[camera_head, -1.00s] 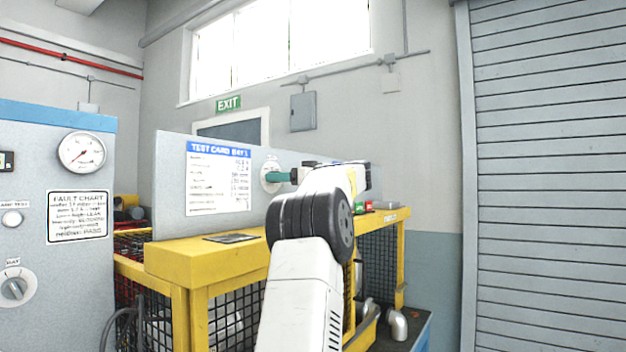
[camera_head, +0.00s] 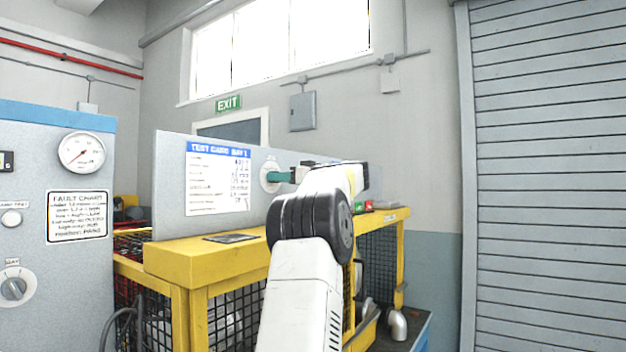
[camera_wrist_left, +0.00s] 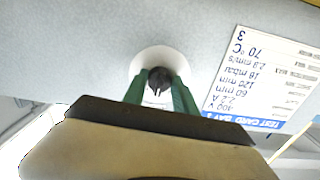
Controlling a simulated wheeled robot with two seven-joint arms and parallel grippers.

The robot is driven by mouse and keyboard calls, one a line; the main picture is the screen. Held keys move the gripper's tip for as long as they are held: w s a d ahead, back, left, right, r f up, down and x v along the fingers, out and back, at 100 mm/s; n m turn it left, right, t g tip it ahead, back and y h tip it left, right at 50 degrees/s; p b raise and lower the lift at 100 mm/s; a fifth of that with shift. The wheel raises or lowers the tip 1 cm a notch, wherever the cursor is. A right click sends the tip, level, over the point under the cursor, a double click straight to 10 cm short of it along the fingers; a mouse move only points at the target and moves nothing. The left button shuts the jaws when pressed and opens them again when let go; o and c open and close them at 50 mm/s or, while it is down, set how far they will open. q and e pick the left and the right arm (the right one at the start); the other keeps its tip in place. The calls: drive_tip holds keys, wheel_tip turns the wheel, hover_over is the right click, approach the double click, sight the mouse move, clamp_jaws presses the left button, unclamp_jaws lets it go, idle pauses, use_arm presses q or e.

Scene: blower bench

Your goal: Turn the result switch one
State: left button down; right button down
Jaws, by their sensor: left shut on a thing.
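The result switch (camera_wrist_left: 160,80) is a dark round knob on a pale round plate (camera_wrist_left: 157,58) on the grey upright panel. In the left wrist view it sits between the green fingers of my left gripper (camera_wrist_left: 160,92), which is shut on it. In the head view my left gripper (camera_head: 279,176) meets the pale round plate (camera_head: 268,172) just right of the test card, and its fingers and my wrist hide the knob. Which way the knob points is hard to tell. My right gripper is out of view.
A test card (camera_head: 218,178) is fixed to the panel beside the switch. Below is a yellow bench frame (camera_head: 195,258) with a flat dark item (camera_head: 231,238) on top. A grey cabinet with a gauge (camera_head: 82,152) and a bay knob (camera_head: 13,288) stands at the left.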

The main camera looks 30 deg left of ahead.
use_arm(q)
drive_tip(key=shift+m, duration=4.1)
drive_tip(key=c, duration=1)
unclamp_jaws()
drive_tip(key=shift+d, duration=0.1)
drive_tip(key=d, duration=0.7)
drive_tip(key=shift+s+d, duration=0.35)
drive_tip(key=shift+s, duration=0.05)
